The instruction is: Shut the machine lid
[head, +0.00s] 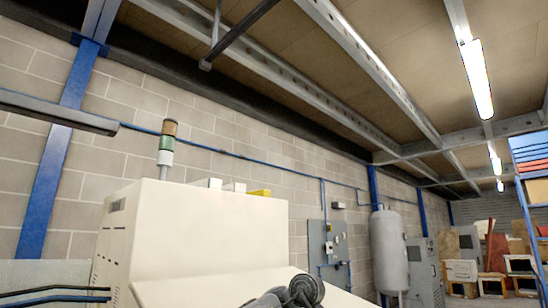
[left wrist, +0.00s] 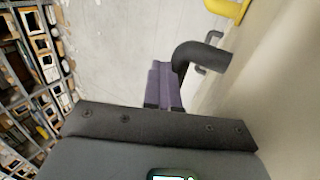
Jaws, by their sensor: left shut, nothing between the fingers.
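The cream machine (head: 215,222) stands at the lower middle of the head view, with a sloping cream panel (head: 190,287) in front. I cannot tell whether this panel is the lid. In the left wrist view a cream surface (left wrist: 278,75) fills the right side, with a dark bent bar (left wrist: 205,54), like a handle, standing out from it. My left gripper (left wrist: 161,68) is shut and empty, its purple fingers just left of the bar. I cannot tell whether they touch it. The head view does not show the left fingers, and my right gripper is not in view.
A signal tower (head: 167,145) stands behind the machine. A grey wall cabinet (head: 316,240), a white tank (head: 387,245) and wooden crates (head: 462,270) are farther right. In the left wrist view, a yellow bar (left wrist: 229,9) is at the top and full racks (left wrist: 25,75) are left.

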